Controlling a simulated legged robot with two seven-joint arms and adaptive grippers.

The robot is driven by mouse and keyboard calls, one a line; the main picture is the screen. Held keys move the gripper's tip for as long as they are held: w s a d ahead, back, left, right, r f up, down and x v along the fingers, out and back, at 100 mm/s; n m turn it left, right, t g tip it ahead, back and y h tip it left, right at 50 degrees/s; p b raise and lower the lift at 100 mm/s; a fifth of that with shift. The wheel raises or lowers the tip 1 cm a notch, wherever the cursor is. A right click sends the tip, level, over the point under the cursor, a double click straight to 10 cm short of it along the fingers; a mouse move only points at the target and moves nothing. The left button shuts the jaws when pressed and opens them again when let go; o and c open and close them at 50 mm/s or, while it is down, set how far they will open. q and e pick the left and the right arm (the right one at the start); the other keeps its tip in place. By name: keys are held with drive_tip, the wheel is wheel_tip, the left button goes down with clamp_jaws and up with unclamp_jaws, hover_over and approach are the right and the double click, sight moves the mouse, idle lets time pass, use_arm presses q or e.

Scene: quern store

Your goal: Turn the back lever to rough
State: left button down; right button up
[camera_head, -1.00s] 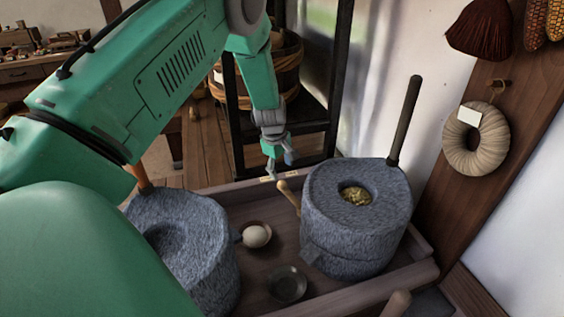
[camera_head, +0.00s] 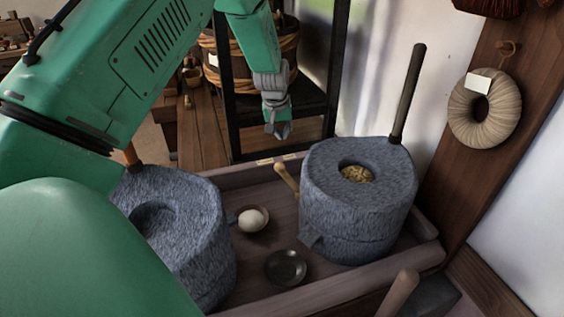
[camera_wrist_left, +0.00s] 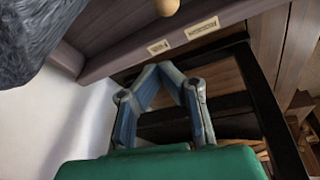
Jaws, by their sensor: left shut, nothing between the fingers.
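The back lever (camera_head: 287,178) is a pale wooden handle at the tray's back edge, left of the right-hand stone quern (camera_head: 358,205). It leans up and to the left. Its rounded knob shows at the top of the left wrist view (camera_wrist_left: 168,7). Two small labels (camera_wrist_left: 180,37) sit on the tray's edge beside it; I cannot read them surely. They also show in the head view (camera_head: 277,160). My left gripper (camera_head: 279,130) is shut and empty, above and behind the labels, apart from the lever. My right gripper is not in view.
Another stone quern (camera_head: 200,215) stands at the left, partly behind my arm. A dark upright handle (camera_head: 408,95) rises from the right quern. A wooden handle (camera_head: 399,292) shows at the front.

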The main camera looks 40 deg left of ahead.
sight(291, 181)
use_arm(q)
drive_tip(key=w+f+m+b, duration=0.1)
drive_tip(key=f, duration=0.2)
drive_tip(key=w+a+f+m+b, duration=0.1)
drive_tip(key=f+b, duration=0.1)
drive_tip(key=f, duration=0.1)
drive_tip(key=w+a+f+m+b, duration=0.1)
drive_tip(key=w+f+b, duration=0.1)
drive_tip(key=f, duration=0.1)
drive_tip(key=shift+a+f+m, duration=0.15)
drive_tip(key=shift+a+m, duration=0.05)
drive_tip(key=shift+m, duration=0.1)
drive_tip(key=shift+s+d+f+b, duration=0.15)
drive_tip(key=shift+s+d+b, duration=0.05)
drive_tip(key=shift+s+b, duration=0.1)
drive_tip(key=s, duration=0.1)
drive_tip(key=s+d+b, duration=0.1)
drive_tip(key=shift+s+d+f, duration=0.1)
drive_tip(key=shift+s+d, duration=0.1)
drive_tip(key=shift+s, duration=0.15)
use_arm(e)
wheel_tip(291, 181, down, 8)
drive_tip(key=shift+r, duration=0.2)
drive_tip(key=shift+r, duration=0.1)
